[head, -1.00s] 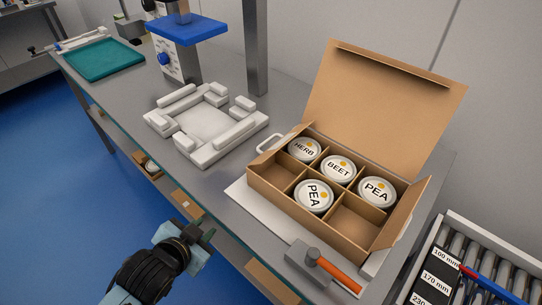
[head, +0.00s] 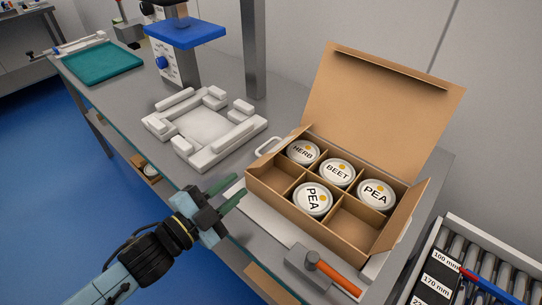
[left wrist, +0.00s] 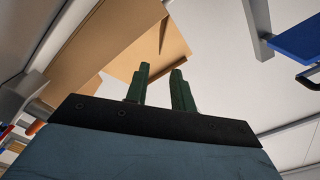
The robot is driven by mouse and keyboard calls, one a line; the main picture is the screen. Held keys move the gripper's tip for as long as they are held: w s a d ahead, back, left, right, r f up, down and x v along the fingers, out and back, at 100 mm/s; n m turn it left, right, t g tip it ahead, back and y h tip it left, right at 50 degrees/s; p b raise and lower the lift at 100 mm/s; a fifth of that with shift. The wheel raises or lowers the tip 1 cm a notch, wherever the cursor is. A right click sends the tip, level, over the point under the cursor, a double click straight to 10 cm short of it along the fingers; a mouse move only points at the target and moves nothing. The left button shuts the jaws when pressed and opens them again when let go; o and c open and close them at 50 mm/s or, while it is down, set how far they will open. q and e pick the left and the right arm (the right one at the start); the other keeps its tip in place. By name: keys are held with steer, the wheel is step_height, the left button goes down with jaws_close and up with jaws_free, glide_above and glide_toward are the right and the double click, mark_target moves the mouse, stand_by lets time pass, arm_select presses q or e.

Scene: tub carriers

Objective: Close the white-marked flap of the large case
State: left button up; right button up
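The large cardboard case (head: 318,220) stands open on the bench. Its tall back lid (head: 385,105) is raised and leans back. A narrow side flap (head: 279,140) stands out at its left end and another (head: 401,213) at its right end. No white mark is discernible on any flap. Several labelled tubs, HERB, BEET and two PEA, sit in its compartments; the front left and front right compartments look empty. My left gripper (head: 238,191) is open and empty, in front and left of the case, apart from it. Its parted fingers (left wrist: 160,88) show before brown cardboard (left wrist: 150,45) in the left wrist view.
A hammer-like tool with an orange handle (head: 338,272) lies in front of the case. A white fixture (head: 205,129) stands left of it. A teal tray (head: 103,62) and a blue-topped device (head: 187,35) are farther back. A roller rack (head: 475,265) is at right.

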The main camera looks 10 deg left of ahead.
mark_target(271, 157)
arm_select(q)
steer(key=x, duration=1.2)
steer(key=shift+w+d, duration=0.1)
jaws_close()
